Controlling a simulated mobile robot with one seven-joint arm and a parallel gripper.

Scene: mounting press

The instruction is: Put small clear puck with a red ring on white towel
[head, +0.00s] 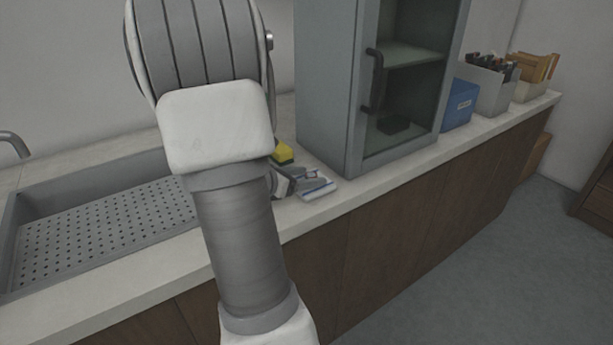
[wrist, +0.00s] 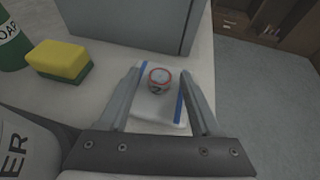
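The small clear puck with a red ring (wrist: 159,79) sits on the white towel (wrist: 152,113), between my gripper's fingers in the wrist view. The towel has blue stripes and lies flat on the counter; its edge also shows in the head view (head: 319,192). My gripper (wrist: 160,73) is open, with a finger on each side of the puck and visible gaps between. In the head view, my gripper (head: 308,180) is low over the towel beside the cabinet, partly behind my arm. The puck cannot be made out there.
A yellow and green sponge (wrist: 60,61) and a green soap bottle (wrist: 12,42) stand left of the towel. A grey cabinet (head: 333,90) rises just behind it. The counter's front edge is close on the right. A sink (head: 95,232) lies at left.

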